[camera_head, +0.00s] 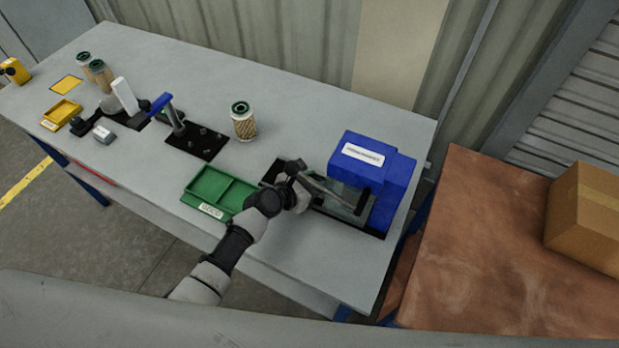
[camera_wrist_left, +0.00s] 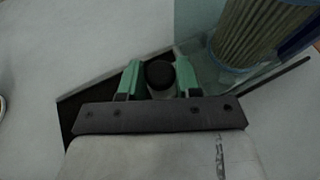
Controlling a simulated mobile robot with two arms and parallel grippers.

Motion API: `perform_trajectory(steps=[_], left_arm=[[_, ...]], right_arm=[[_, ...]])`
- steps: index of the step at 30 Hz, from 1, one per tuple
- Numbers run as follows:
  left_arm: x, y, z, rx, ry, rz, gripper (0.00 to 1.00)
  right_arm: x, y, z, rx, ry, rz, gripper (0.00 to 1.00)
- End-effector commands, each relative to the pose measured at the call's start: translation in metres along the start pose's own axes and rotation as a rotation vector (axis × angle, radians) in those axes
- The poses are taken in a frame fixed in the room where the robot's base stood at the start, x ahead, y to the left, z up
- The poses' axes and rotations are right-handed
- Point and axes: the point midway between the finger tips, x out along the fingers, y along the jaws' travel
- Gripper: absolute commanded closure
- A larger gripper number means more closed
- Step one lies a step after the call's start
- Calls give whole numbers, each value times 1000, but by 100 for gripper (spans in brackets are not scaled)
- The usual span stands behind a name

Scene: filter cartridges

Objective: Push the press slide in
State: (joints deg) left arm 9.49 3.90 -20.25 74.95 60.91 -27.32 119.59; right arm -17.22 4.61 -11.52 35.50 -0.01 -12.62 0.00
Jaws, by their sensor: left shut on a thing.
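The blue press (camera_head: 385,183) stands at the right end of the grey bench, with a white label on top. A clear panel (camera_head: 345,196) and a dark base extend from its left side. My left gripper (camera_head: 291,172) is at the left end of this base, beside the press. In the left wrist view its green fingers are shut on a round black knob (camera_wrist_left: 160,74), apparently the press slide's handle. A pleated filter cartridge (camera_wrist_left: 256,34) shows upper right there, close to clear material. The slide itself is mostly hidden by my arm. My right gripper is not in view.
A green tray (camera_head: 190,196) lies left of my left arm. More cartridges and a yellow tray (camera_head: 66,109) are far left. A brown table with a cardboard box (camera_head: 588,205) is right.

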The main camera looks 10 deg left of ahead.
Motion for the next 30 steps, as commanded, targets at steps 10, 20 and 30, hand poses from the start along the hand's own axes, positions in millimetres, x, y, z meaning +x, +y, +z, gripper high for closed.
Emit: perform_trajectory(steps=[10, 20, 30], left_arm=[[0, -4, -1, -4, 2, -9, 59], [-46, -3, -2, -4, 3, -6, 59], [-100, -1, -2, -4, 2, -4, 59]], right_arm=[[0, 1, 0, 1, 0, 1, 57], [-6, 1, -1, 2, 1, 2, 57], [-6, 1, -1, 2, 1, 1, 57]])
